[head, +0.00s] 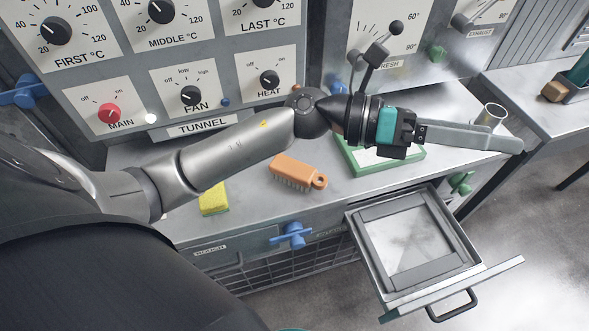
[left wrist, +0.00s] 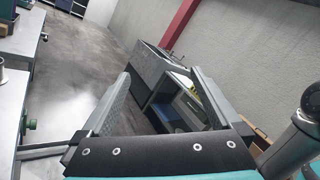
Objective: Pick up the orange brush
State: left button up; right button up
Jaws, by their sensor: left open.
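The orange brush (head: 299,171) lies on the metal counter (head: 250,215) in the head view, bristles toward the front, with a hole at its right end. My left arm passes behind and above it. My left gripper (head: 505,141) is to the right of the brush, above the counter's right end, pointing right and away from it. In the left wrist view the left gripper (left wrist: 161,77) has its two fingers wide apart with nothing between them. The brush does not show in that view. My right gripper is not in view.
A yellow sponge (head: 214,199) lies left of the brush. A metal cup (head: 492,114) stands by my left fingers. A drawer (head: 478,272) juts out in front; blue (head: 291,235) and green (head: 461,183) knobs protrude.

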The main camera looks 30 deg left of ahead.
pick_arm(q)
notch_tip(320, 180, down, 6)
jog(key=s+a+m+g+y, duration=0.1)
jog(key=s+m+g+y, duration=0.1)
jog(key=m+g+y, duration=0.3)
jog(key=m+y, duration=0.5)
jog(key=y, duration=0.8)
send_over(298, 169)
notch_tip(298, 169, down, 8)
jog(key=f, duration=0.3)
jog(key=f+b, duration=0.1)
jog(key=f, duration=0.5)
jog(key=shift+s+d+f, duration=0.15)
jog(key=shift+s, duration=0.2)
jog(key=f, duration=0.2)
jog(key=f+b, duration=0.1)
jog(key=f, duration=0.2)
jog(key=shift+w+a+f, duration=0.2)
jog(key=shift+w+f, duration=0.1)
jog(key=shift+w, duration=0.05)
grip_shut()
jog(key=shift+r, duration=0.1)
jog(key=shift+r, duration=0.1)
